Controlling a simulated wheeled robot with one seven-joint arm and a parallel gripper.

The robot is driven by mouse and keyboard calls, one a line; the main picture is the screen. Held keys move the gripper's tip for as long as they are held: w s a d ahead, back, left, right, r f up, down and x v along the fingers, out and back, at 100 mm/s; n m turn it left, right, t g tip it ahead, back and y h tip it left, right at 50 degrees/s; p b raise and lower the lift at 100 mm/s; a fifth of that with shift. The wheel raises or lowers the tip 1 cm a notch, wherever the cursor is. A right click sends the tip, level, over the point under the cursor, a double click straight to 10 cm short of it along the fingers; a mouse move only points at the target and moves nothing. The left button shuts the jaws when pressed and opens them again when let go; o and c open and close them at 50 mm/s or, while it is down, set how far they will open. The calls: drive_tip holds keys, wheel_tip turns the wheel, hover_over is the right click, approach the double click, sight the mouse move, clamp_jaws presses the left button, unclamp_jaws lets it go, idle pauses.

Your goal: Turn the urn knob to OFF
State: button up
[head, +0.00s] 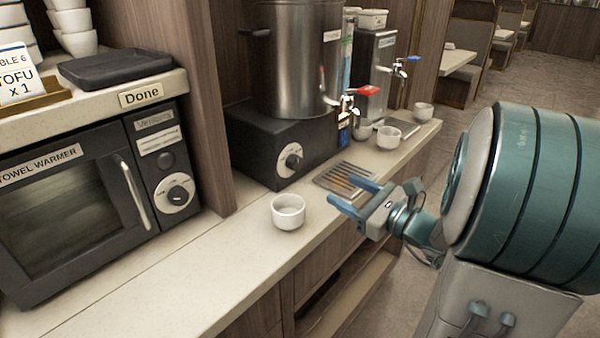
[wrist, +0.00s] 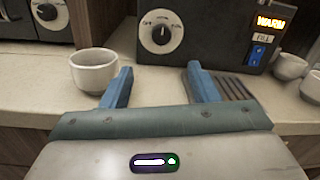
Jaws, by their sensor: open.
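The urn (head: 295,60) is a tall steel cylinder on a black base (head: 255,140) at the back of the counter. Its knob (head: 291,161) is a dark dial on a pale round plate on the base's front. In the wrist view the knob (wrist: 161,33) lies ahead of my fingers, with its pointer tilted to the upper right; the plate's lettering is too small to read surely. An orange WARM display (wrist: 271,22) is lit to its right. My gripper (head: 355,193) is open and empty, in front of the base and apart from the knob.
A white cup (head: 288,211) stands on the counter, left of my fingers in the wrist view. A metal drip grate (head: 345,180) lies right of the knob. More cups (head: 388,137) stand farther right. A towel warmer (head: 75,190) with its own knob is at left.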

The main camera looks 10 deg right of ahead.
sight(298, 165)
drive_tip(key=x, duration=1.3)
drive_tip(key=shift+w+a, duration=0.1)
drive_tip(key=shift+w, duration=0.25)
drive_tip(key=c, duration=1)
